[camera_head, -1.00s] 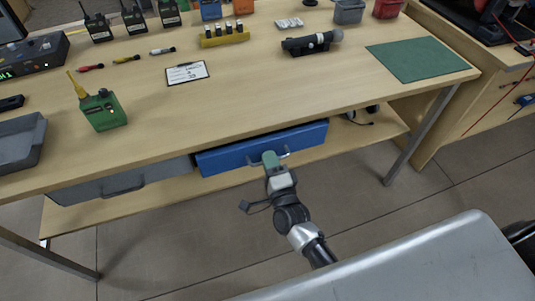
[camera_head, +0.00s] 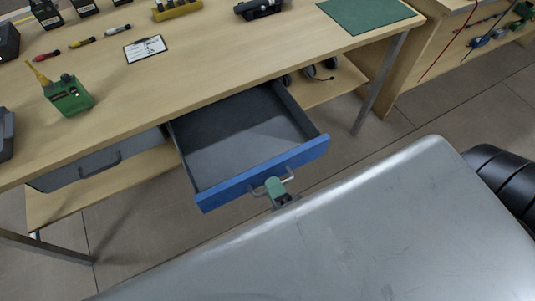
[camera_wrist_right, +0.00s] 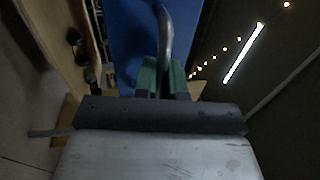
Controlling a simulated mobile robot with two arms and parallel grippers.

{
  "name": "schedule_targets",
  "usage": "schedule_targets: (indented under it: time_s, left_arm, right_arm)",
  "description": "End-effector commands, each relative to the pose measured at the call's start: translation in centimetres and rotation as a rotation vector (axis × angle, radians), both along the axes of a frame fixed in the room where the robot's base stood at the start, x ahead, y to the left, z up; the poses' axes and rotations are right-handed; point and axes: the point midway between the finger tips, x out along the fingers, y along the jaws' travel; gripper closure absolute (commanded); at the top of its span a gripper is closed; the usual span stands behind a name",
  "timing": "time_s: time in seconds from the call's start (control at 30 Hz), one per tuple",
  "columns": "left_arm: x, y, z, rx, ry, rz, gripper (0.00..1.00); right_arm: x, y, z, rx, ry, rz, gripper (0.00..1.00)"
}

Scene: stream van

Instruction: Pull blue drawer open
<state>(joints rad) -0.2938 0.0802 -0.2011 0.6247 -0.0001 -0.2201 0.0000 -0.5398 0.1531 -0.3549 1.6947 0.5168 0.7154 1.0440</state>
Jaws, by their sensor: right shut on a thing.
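The blue drawer (camera_head: 222,189) is pulled well out from under the wooden workbench in the head view, and its grey inside looks empty. Its metal bar handle (camera_head: 288,175) is on the blue front. My right gripper (camera_head: 274,186) is shut on this handle, its green fingers around the bar. In the right wrist view the fingers (camera_wrist_right: 163,75) close on the handle (camera_wrist_right: 165,30), with the blue front (camera_wrist_right: 132,40) behind. My left gripper is not in view.
A grey closed drawer (camera_head: 98,170) sits to the left under the benchtop. A bench leg (camera_head: 380,83) stands right of the drawer.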

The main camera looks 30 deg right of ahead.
Motion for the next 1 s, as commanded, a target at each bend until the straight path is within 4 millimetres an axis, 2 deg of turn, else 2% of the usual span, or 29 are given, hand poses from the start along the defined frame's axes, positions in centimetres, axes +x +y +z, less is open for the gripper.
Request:
schedule_targets:
  time_s: [0.37, 0.4, 0.53, 0.83, 1.0]
  left_arm:
    - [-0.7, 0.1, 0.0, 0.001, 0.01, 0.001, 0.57]
    - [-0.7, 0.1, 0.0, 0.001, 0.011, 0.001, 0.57]
    - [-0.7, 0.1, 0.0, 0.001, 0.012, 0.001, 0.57]
    - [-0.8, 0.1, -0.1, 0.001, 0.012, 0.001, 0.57]
    - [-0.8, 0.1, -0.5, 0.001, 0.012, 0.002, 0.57]
  right_arm:
    - [-0.2, 0.0, -0.1, -0.001, 0.002, 0.001, 1.0]
    - [-0.2, 0.0, -0.1, -0.001, 0.002, 0.001, 0.84]
    - [-0.2, 0.0, -0.1, -0.001, 0.001, 0.0, 0.66]
    - [-0.4, 0.0, -0.1, 0.0, 0.001, 0.0, 0.66]
    - [-2.6, -0.1, -0.7, -0.001, 0.004, 0.002, 0.66]
